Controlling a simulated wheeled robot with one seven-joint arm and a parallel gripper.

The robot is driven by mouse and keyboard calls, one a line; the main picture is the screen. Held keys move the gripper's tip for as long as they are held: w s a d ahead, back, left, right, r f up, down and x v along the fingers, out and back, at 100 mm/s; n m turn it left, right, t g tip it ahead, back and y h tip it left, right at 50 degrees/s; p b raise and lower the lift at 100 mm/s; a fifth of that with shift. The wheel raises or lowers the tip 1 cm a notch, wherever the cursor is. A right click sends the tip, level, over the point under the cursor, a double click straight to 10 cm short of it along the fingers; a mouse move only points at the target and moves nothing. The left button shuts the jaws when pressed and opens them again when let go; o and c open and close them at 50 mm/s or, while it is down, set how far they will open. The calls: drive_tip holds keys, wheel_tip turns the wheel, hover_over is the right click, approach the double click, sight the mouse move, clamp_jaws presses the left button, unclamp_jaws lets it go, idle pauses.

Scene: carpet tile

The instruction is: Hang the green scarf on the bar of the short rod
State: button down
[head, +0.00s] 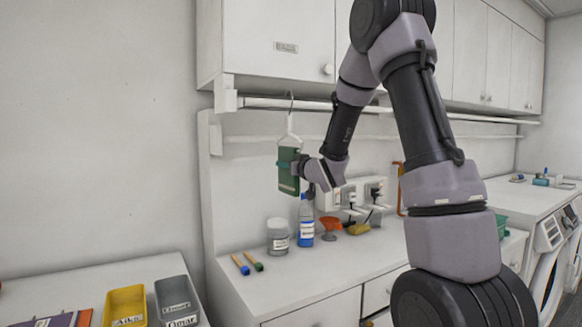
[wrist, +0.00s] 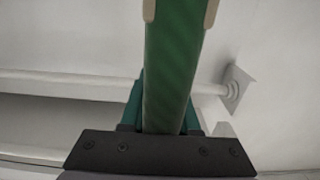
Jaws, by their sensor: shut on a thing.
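The green scarf (head: 288,172) hangs folded below a white hanger (head: 290,138) in the head view. My gripper (head: 299,169) is shut on the scarf from the right side. In the wrist view the scarf (wrist: 172,70) runs up between the fingertips of my gripper (wrist: 180,11). The hanger's hook rises to the height of a white bar (head: 270,103) under the wall cabinet; I cannot tell if it is around the bar or in front of it. A white bar (wrist: 70,86) ending in a wall flange shows behind the scarf in the wrist view.
A second white rail (head: 255,138) runs lower along the wall. On the counter below stand a jar (head: 278,237), a blue bottle (head: 306,222) and two markers (head: 247,264). A socket strip with plugs (head: 355,193) is right of my gripper. The cabinet (head: 278,40) is close above.

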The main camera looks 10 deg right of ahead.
drive_tip(key=x, duration=0.3)
drive_tip(key=shift+w+a+f, duration=0.1)
drive_tip(key=shift+w+f, duration=0.1)
drive_tip(key=shift+w, duration=0.1)
drive_tip(key=shift+f, duration=0.85)
drive_tip(key=c, duration=0.6)
unclamp_jaws()
drive_tip(key=shift+s, duration=0.1)
drive_tip(key=shift+o, duration=0.2)
